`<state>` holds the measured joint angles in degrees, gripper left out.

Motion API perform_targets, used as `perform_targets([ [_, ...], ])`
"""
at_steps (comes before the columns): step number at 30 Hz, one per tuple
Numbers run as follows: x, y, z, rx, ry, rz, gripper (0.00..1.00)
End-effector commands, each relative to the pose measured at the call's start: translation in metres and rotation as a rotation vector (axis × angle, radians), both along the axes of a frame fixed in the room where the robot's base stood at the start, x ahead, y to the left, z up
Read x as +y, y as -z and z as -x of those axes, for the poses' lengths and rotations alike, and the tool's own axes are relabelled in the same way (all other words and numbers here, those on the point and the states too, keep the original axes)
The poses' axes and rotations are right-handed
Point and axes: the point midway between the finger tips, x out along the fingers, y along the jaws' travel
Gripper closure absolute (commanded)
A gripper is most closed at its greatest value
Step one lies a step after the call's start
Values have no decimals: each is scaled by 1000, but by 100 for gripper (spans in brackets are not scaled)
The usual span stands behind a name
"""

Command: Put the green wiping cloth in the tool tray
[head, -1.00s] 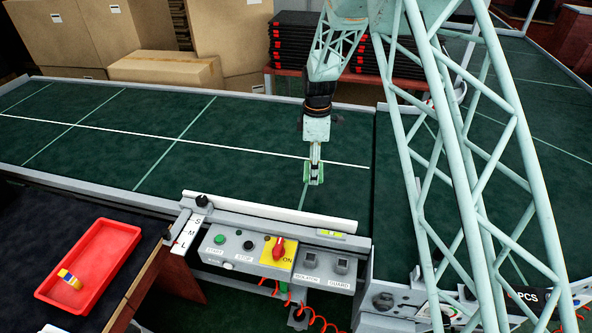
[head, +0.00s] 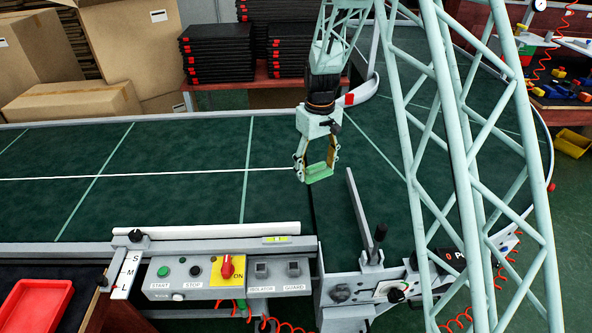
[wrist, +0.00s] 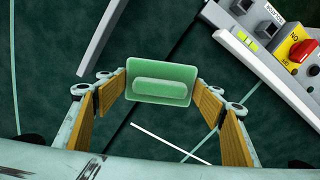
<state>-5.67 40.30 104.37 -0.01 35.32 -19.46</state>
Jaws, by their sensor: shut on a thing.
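My gripper (head: 319,170) is shut on a green, flat, rectangular piece with a raised ridge, which looks like the folded green wiping cloth (head: 321,174). It is held between the fingertips over the dark green conveyor belt, near the seam where the belt turns. In the wrist view the cloth (wrist: 160,82) sits between the two fingers of my gripper (wrist: 161,88). A shallow red tray (head: 38,306), perhaps the tool tray, is at the lower left, cut off by the picture edge.
A control box (head: 225,277) with a red switch stands at the conveyor's front edge. A grey guide bar (head: 358,215) rises just right of my gripper. Cardboard boxes (head: 75,105) and black stacked trays (head: 217,55) are behind. The left belt is clear.

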Motion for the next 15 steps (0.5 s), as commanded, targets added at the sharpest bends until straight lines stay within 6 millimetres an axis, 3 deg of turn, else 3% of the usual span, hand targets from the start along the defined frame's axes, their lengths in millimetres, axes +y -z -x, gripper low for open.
perform_targets([
  [6, -46, -8, 13, 0, 252, 0, 50],
  [15, -74, -12, 24, 0, 426, 0, 50],
])
